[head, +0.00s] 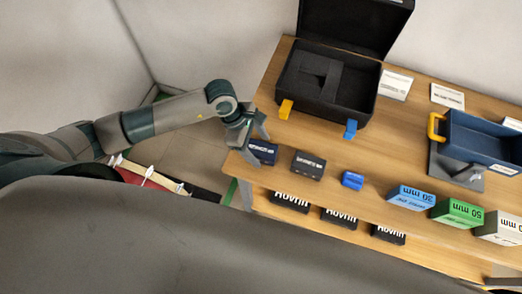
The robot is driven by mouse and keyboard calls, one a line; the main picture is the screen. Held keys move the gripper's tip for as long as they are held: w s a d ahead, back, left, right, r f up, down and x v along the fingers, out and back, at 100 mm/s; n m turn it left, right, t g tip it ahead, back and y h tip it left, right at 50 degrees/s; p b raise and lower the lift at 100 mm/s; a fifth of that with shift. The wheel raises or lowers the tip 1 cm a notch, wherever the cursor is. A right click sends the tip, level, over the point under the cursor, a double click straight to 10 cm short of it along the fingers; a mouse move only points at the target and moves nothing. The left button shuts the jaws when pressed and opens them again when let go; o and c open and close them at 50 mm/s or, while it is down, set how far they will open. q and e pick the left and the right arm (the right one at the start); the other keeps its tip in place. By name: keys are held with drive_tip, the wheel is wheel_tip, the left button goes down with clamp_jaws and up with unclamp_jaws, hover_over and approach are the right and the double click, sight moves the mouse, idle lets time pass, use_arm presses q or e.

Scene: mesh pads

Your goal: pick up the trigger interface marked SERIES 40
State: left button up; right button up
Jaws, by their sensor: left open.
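Two small boxes with pale lettering lie near the front left of the wooden table: a dark navy box (266,153) and a black box (309,165). Their lettering is too small to read, so I cannot tell which is marked SERIES 40. My left gripper (258,148) is open at the table's left end, pointing down beside the navy box and partly covering its left side. I cannot tell whether it touches the box. My right gripper is not in view.
An open black case (283,75) with yellow and blue latches stands behind. A small blue object (352,180) lies right of the black box. Blue (410,197) and green (458,213) boxes line the front edge. A blue tray (470,130) is at right. Black boxes sit on a lower shelf.

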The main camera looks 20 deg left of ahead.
sight(265, 149)
use_arm(q)
drive_tip(key=c, duration=1.4)
drive_tip(key=shift+r, duration=0.1)
drive_tip(key=shift+r+p, duration=0.25)
drive_tip(key=shift+p, duration=0.2)
wheel_tip(265, 149, up, 4)
drive_tip(key=b, duration=0.2)
drive_tip(key=shift+w+f+b, duration=0.1)
drive_tip(key=shift+f+b, duration=0.1)
drive_tip(key=shift+b, duration=0.15)
drive_tip(key=shift+w+d+r+b, duration=0.25)
drive_tip(key=shift+d+r+b, duration=0.75)
drive_tip(key=shift+d, duration=0.95)
drive_tip(key=shift+w+d+r+b, duration=0.25)
drive_tip(key=shift+d+r+b, duration=0.3)
drive_tip(key=shift+d+r, duration=1.15)
drive_tip(key=shift+w+d+r+b, duration=0.25)
drive_tip(key=shift+d+r+b, duration=0.65)
drive_tip(key=shift+d, duration=1.25)
